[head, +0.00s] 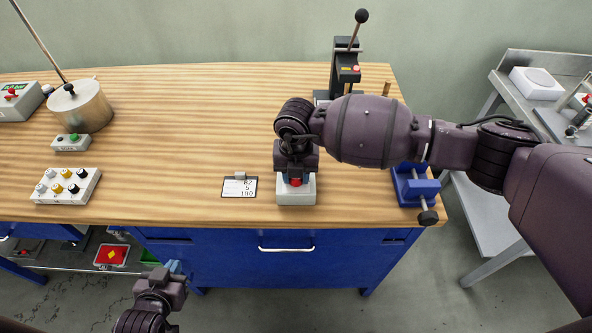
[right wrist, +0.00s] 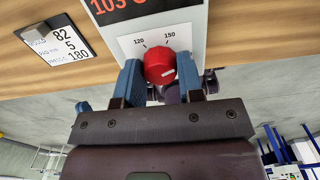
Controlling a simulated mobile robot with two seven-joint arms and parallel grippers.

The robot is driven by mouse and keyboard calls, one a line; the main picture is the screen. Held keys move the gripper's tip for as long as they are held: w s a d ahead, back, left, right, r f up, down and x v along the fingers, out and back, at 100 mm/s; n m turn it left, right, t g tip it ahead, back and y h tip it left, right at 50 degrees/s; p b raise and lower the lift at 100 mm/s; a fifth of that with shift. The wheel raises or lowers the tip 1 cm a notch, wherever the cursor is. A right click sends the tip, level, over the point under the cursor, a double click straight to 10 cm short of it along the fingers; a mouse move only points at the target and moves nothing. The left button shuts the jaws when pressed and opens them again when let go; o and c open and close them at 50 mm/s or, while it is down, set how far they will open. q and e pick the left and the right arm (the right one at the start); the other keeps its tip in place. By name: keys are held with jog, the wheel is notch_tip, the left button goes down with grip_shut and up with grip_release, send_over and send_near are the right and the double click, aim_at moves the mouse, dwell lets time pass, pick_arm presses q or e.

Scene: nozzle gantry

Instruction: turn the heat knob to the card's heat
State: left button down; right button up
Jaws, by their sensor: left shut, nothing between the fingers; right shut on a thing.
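The red heat knob (right wrist: 159,68) sits on the face of a white control box (right wrist: 195,35), which also shows in the head view (head: 297,198). Its scale shows 120 and 150; other marks are hidden. The orange display (right wrist: 122,8) reads 103 C. My right gripper (head: 294,177) is shut on the knob, one blue finger on each side. The knob's pointer direction cannot be made out. The card (right wrist: 68,47) lies left of the box and shows 82, 5 and 180; it also shows in the head view (head: 240,187). My left gripper (head: 172,267) is shut and empty, below the table's front edge.
A box of several small knobs (head: 67,186), a two-button box (head: 71,142) and a metal pot (head: 82,108) stand at the left. A black lever press (head: 345,68) stands at the back, and a blue vise (head: 413,190) at the right edge. The middle-left tabletop is clear.

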jog(key=shift+r+m+p, duration=0.15)
jog(key=shift+m+p, duration=0.3)
jog(key=shift+m, duration=1.55)
jog(key=o, duration=0.9)
notch_tip(320, 180, up, 11)
jog(key=shift+f+b, duration=0.15)
jog(key=shift+b, duration=0.25)
